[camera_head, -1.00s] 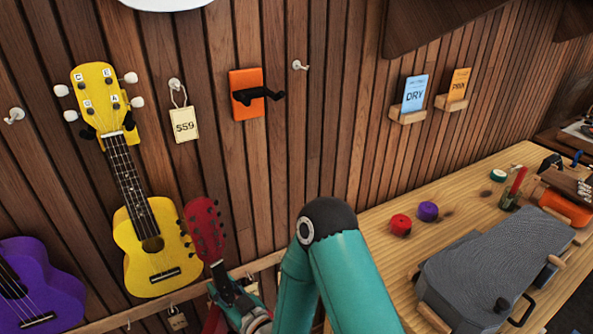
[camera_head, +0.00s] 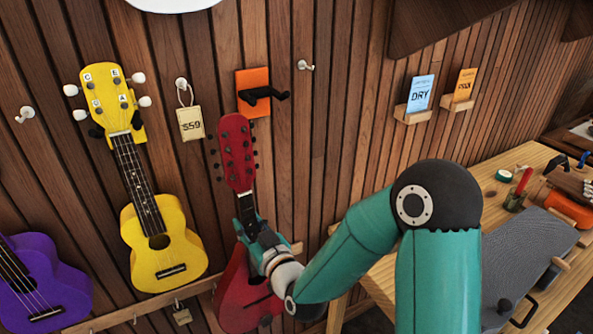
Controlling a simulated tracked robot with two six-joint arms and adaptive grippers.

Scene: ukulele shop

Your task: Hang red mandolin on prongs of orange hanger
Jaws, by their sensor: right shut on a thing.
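The red mandolin (camera_head: 237,155) is upright, its headstock just below the orange hanger and its red body (camera_head: 243,296) at the bottom of the view. My right gripper (camera_head: 246,222) is shut on the mandolin's neck, and the wrist covers part of the neck and body. The orange hanger (camera_head: 253,79) is fixed to the wood wall, with black prongs (camera_head: 264,95) sticking out. The prongs are empty and above the headstock, apart from it. How far the mandolin is from the wall cannot be told exactly. My left gripper is not in view.
A yellow ukulele (camera_head: 160,235) hangs left of the mandolin, with a purple one (camera_head: 42,275) beyond it. A $59 tag (camera_head: 190,123) hangs between the yellow ukulele and the hanger. A wooden workbench (camera_head: 487,195) is at the right.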

